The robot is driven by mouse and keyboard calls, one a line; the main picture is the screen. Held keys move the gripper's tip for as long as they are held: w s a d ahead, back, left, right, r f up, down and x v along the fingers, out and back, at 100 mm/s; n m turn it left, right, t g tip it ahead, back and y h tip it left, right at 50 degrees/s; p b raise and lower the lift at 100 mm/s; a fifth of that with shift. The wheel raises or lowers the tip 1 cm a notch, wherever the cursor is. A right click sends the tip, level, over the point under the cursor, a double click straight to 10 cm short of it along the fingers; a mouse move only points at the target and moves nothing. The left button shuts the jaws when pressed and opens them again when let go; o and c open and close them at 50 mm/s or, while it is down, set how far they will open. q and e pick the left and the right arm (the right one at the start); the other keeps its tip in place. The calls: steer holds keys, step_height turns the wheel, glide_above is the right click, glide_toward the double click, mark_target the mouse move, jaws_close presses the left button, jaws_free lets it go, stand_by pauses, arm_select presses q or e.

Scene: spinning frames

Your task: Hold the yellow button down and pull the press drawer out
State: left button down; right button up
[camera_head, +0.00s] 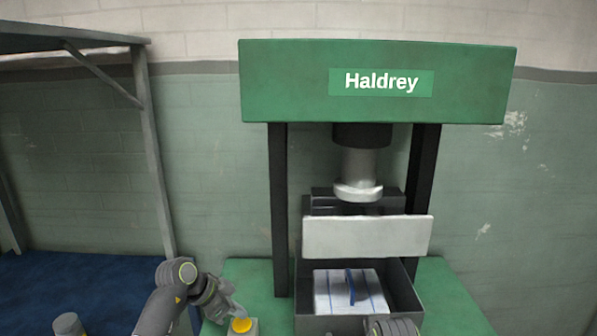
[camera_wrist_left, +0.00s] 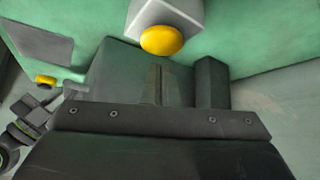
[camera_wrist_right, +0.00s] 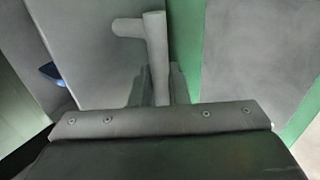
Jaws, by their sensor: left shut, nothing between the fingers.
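The yellow button (camera_head: 241,325) sits on a small grey box at the press's front left. It also shows in the left wrist view (camera_wrist_left: 162,40). My left gripper (camera_head: 238,309) is shut and empty, its tips close by the button; I cannot tell whether they touch it. The press drawer (camera_head: 309,325) is a dark open-topped tray, standing partly out under the press. It holds a white block (camera_head: 332,293) with blue stripes and a blue upright piece. In the right wrist view my right gripper (camera_wrist_right: 158,90) appears shut on the grey drawer handle (camera_wrist_right: 156,45).
The green press (camera_head: 300,85) labelled Haldrey stands on dark posts, with a grey ram (camera_head: 359,170) above the drawer. A pale guard plate (camera_head: 366,237) crosses behind the block. A grey frame (camera_head: 150,140) and blue floor (camera_head: 50,285) are at left.

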steer(key=shift+s+f, duration=0.15)
steer(key=shift+f, duration=0.05)
jaws_close()
arm_select(q)
steer(key=shift+s+f, duration=0.1)
steer(key=shift+f, duration=1.15)
arm_select(e)
steer(key=shift+s+f, duration=0.15)
steer(key=shift+s, duration=2.5)
arm_select(q)
steer(key=shift+r, duration=3.1)
steer(key=shift+s, duration=0.1)
